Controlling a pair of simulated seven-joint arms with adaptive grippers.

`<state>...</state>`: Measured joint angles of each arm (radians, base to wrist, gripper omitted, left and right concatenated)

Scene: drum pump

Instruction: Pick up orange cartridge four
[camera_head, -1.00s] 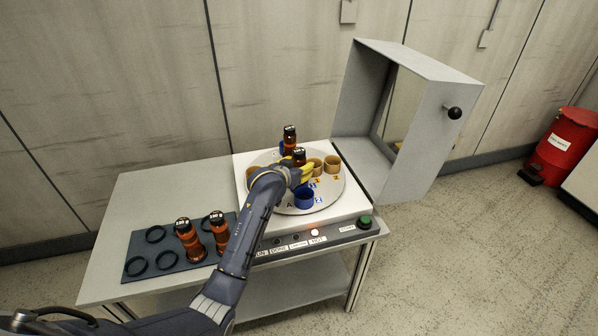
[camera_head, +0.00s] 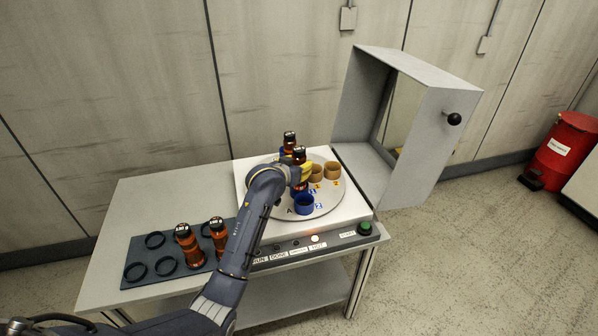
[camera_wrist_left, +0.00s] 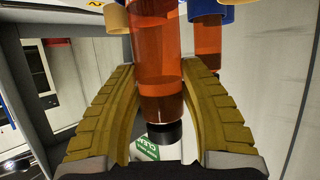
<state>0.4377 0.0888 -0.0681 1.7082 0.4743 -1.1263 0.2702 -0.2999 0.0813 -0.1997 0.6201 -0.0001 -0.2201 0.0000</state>
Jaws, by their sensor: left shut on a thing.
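An orange cartridge with a black cap (camera_head: 299,153) stands upright at the turntable (camera_head: 330,195). My left gripper (camera_head: 301,177) is shut on it from the left side. In the left wrist view the yellow fingers (camera_wrist_left: 158,100) flank this orange cartridge (camera_wrist_left: 155,60), its black cap toward the palm. A second orange cartridge (camera_head: 289,140) stands just behind. Two more, the left one (camera_head: 188,248) and the right one (camera_head: 218,236), stand on the dark rack. I cannot read their numbers.
The dark rack (camera_head: 205,272) has several empty black rings. Tan cups (camera_head: 333,168) and an empty blue cup (camera_head: 304,204) sit on the turntable. The grey hood (camera_head: 410,120) stands open at the right. A green button (camera_head: 364,228) is on the front panel.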

